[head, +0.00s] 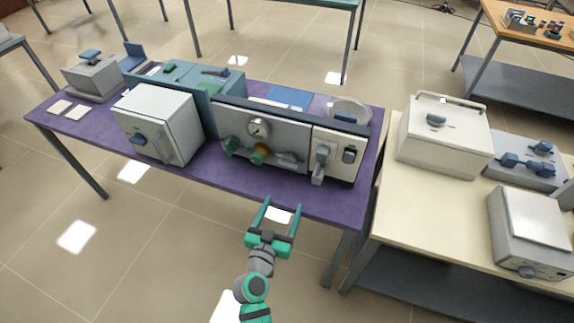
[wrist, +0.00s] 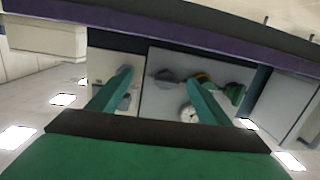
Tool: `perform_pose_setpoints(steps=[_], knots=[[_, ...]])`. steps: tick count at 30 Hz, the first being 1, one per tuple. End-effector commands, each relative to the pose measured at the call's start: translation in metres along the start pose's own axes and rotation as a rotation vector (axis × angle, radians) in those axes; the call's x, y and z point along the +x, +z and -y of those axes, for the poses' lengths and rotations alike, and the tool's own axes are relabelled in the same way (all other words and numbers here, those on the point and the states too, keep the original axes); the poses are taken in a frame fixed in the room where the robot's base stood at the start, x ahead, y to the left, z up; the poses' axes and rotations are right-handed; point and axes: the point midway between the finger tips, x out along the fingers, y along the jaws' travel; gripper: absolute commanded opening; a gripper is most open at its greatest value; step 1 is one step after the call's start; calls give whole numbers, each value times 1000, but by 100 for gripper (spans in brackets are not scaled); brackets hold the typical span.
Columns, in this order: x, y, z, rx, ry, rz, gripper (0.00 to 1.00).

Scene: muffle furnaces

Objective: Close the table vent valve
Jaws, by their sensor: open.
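A grey panel (head: 280,133) on the purple table carries a round gauge (head: 258,127), a green knob (head: 231,143), a yellow-and-green valve (head: 259,155) and a grey handle (head: 290,159). No readable label shows which one is the table vent valve. The wrist view appears upside down; it shows the gauge (wrist: 188,113), the green knob (wrist: 236,93) and the grey handle (wrist: 167,75) beyond the fingers. My gripper (head: 283,204) is open and empty at the table's front edge, apart from the panel. It also shows in the wrist view (wrist: 160,77).
A cream unit with a grey lever (head: 321,160) and a dark switch (head: 349,154) adjoins the panel. A white furnace (head: 158,122) stands left on the purple table (head: 215,182). A cream table (head: 455,225) with more equipment is at right. Floor is clear in front.

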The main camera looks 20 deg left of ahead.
Motion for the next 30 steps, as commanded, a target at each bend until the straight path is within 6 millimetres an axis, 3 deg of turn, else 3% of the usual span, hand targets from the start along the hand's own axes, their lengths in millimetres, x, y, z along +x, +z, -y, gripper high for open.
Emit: perform_pose_setpoints(steps=[3, 7, 14, 24, 30], knots=[[17, -27, 21, 27, 24, -50, 72], [25, -42, 29, 45, 43, -79, 72], [43, -48, 30, 51, 51, -87, 72], [102, -53, 26, 51, 52, -86, 72], [125, -54, 25, 50, 51, -85, 72]])
